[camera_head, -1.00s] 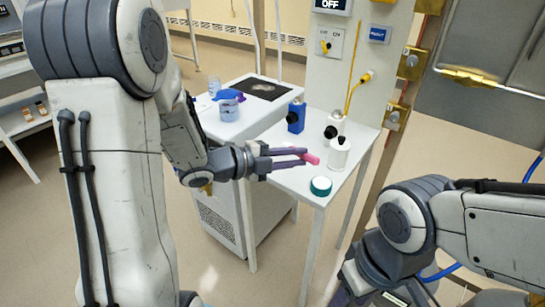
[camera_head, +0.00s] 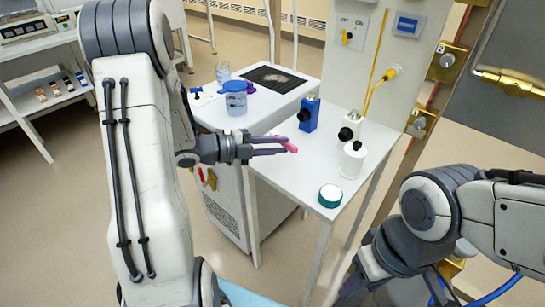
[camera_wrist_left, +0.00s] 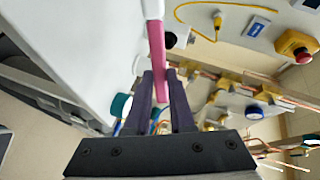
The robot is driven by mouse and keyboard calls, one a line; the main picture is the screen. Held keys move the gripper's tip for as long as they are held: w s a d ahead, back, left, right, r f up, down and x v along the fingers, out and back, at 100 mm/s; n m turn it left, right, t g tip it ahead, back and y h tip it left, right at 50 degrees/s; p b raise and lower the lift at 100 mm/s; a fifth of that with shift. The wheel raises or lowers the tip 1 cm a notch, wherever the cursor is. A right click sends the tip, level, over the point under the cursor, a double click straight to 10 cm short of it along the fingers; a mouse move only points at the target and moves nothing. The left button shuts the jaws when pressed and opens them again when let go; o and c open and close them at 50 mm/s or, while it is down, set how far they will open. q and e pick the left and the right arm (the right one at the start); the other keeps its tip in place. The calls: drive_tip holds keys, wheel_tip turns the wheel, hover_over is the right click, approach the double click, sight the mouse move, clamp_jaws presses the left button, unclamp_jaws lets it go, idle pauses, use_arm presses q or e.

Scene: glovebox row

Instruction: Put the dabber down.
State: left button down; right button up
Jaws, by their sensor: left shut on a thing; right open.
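The dabber, a pink stick with a white end, is in my left gripper (camera_head: 280,146). Its pink part (camera_head: 290,147) sticks out at the fingertips in the head view. In the left wrist view the pink shaft (camera_wrist_left: 160,62) runs between the shut fingers, with its white end (camera_wrist_left: 153,9) at the top. In the head view the gripper appears over the near left side of the white table (camera_head: 290,168); whether the dabber touches the top, I cannot tell. My right gripper (camera_head: 352,286) is low at the bottom, blurred and partly cut off, and empty as far as it shows.
A blue-lidded jar (camera_head: 236,99) stands on the cabinet behind. Table space near the fingertips is clear.

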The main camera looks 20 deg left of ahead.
use_arm(q)
drive_tip(key=shift+w+a+f, duration=0.1)
drive_tip(key=shift+a+f, duration=0.2)
drive_tip(key=shift+a, duration=0.2)
drive_tip(key=shift+w+a+f, duration=0.1)
drive_tip(key=shift+a+f, duration=0.15)
drive_tip(key=shift+a, duration=0.2)
drive_tip(key=shift+s+f, duration=0.1)
drive_tip(key=shift+f, duration=1.95)
drive_tip(key=shift+f+b, duration=0.25)
drive_tip(key=shift+b, duration=0.1)
drive_tip(key=c, duration=0.8)
unclamp_jaws()
drive_tip(key=shift+r, duration=0.1)
drive_tip(key=shift+r, duration=0.1)
